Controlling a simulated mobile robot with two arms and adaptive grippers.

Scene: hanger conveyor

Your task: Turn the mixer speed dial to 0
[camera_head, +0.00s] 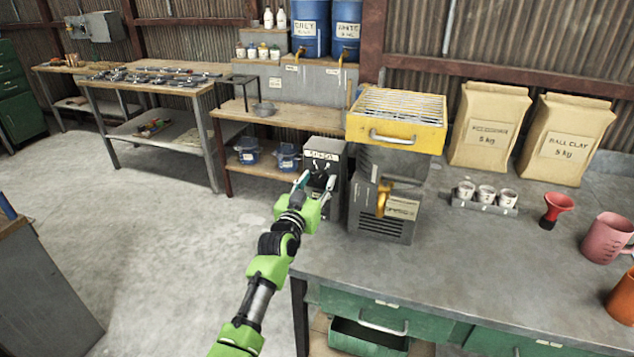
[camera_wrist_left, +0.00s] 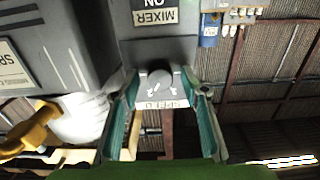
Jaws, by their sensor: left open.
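The mixer control box (camera_head: 339,166) is a dark grey box with a label on top, at the left end of the bench. In the left wrist view, which is upside down, its face (camera_wrist_left: 150,48) carries a label reading ON MIXER. The grey round speed dial (camera_wrist_left: 158,82) sits beside a SPEED label (camera_wrist_left: 160,104). My left gripper (camera_head: 316,184) is open in front of the box. In the left wrist view, its green fingers stand on both sides of the dial; I cannot tell whether they touch it. The dial's pointer setting is unclear. My right gripper is out of view.
A grey machine with a yellow top tray (camera_head: 438,138) stands close to the right of the box. Cups, a red funnel (camera_head: 557,209), a pink jug (camera_head: 606,238) and clay bags stand farther right. The bench front (camera_head: 420,270) is clear.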

